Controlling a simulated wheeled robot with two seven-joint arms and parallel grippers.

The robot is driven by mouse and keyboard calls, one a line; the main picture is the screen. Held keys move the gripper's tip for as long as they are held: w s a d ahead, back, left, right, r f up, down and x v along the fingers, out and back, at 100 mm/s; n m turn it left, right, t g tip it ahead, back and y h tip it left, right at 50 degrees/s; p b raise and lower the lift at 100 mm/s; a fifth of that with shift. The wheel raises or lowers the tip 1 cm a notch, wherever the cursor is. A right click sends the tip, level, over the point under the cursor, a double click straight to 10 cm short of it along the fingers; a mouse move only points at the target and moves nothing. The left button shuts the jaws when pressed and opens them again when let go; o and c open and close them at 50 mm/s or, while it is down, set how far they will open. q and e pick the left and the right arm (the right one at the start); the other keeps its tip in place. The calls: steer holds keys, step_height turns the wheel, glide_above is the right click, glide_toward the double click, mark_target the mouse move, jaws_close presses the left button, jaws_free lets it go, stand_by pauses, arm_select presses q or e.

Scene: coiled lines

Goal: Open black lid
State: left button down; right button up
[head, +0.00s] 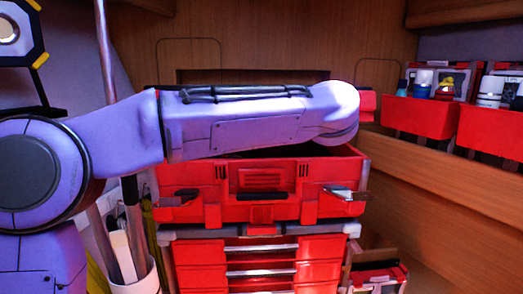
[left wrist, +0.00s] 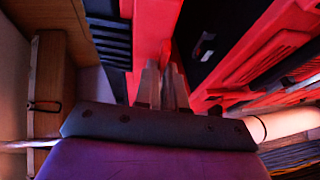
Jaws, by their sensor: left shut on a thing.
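My left arm crosses the head view above the red toolbox (head: 212,212), and its wrist hides the gripper there. In the left wrist view my left gripper (left wrist: 163,75) is shut on a red edge that appears to belong to the lid (left wrist: 155,30). The lid is mostly hidden by my arm in the head view. My right gripper is in neither view.
Red drawers (head: 262,268) stand under the toolbox. Red bins (head: 418,116) with bottles are on the right shelf. A white holder (head: 142,280) with long rods stands at the lower left. The wooden wall (head: 290,50) closes off the back.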

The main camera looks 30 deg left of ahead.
arm_select(q)
steer(key=shift+g+h, duration=0.5)
steer(key=shift+h, duration=0.2)
steer(key=w+r, duration=0.1)
steer(key=r, duration=0.2)
steer(key=w+a+r, duration=0.1)
steer(key=r, duration=0.2)
steer(key=w+a+r, duration=0.1)
steer(key=r, duration=0.2)
steer(key=shift+a+r, duration=0.1)
steer(key=shift+r, duration=0.1)
steer(key=shift+w+a+r, duration=0.2)
steer(key=shift+a+r, duration=0.05)
steer(key=shift+r, duration=0.35)
steer(key=c, duration=1.2)
jaws_free()
steer(key=shift+c, duration=0.2)
steer(key=shift+w+a+f, duration=0.1)
steer(key=shift+w+a, duration=0.05)
steer(key=v, duration=1)
steer(key=shift+s, duration=0.2)
